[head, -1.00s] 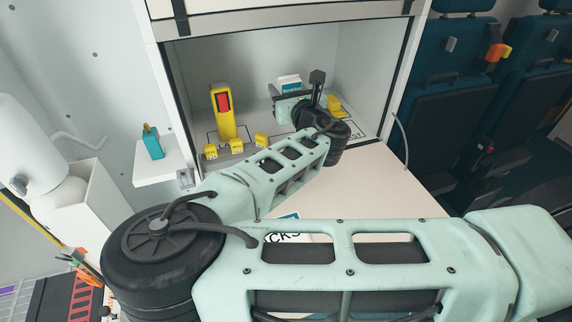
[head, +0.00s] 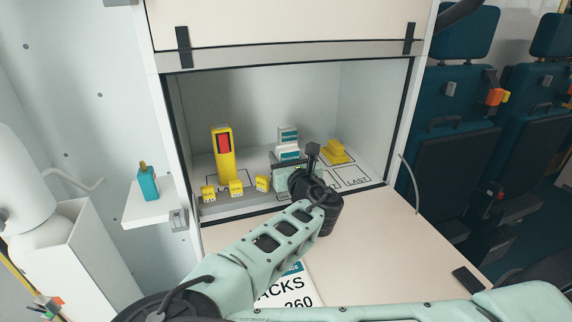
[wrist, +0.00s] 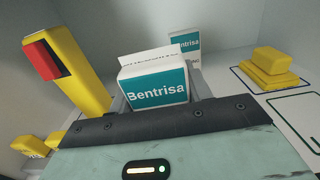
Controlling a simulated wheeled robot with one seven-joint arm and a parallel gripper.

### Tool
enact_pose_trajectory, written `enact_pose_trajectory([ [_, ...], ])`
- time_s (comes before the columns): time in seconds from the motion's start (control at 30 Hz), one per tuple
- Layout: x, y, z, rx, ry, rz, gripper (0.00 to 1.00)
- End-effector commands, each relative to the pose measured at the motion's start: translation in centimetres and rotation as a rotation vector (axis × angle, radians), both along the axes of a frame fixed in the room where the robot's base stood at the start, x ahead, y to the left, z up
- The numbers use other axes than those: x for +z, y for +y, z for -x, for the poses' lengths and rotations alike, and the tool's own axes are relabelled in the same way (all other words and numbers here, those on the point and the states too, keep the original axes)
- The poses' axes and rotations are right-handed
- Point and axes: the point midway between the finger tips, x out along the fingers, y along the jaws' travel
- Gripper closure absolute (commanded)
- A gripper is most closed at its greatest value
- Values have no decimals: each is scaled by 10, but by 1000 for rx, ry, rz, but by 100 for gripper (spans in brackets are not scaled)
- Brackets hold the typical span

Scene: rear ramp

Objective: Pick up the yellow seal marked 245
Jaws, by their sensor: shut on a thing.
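Three small yellow seals stand in a row at the front left of the cabinet: a left one (head: 208,193), a middle one (head: 236,188) and a right one (head: 262,184). Their numbers are too small to read. A seal (wrist: 30,147) also shows at the lower left of the wrist view. My gripper (head: 287,163) is inside the cabinet, just right of and behind the right seal. It is shut on a white and teal Bentrisa box (wrist: 157,88), not on a seal. The box shows between the fingers in the wrist view.
A second Bentrisa box (head: 288,134) stands behind the held one. A tall yellow device with a red panel (head: 223,155) stands behind the seals. A yellow stepped block (head: 335,152) lies at the right. The cabinet walls and top edge enclose the space.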

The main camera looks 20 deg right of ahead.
Motion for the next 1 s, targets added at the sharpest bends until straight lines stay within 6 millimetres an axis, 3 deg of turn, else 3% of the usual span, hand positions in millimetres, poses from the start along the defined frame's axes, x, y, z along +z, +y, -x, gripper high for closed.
enact_pose_trajectory([
  [0.1, -14, 0, 0, 0, 0, 0, 75],
  [0.43, -17, 0, 0, 0, 0, 0, 75],
  [0.47, -16, 0, 0, 0, 0, 0, 46],
  [0.5, -16, 0, 0, 0, 0, 0, 42],
  [0.83, -12, 0, 0, 0, 0, -1, 42],
  [1.0, -14, 1, 22, 1, 1, 2, 42],
])
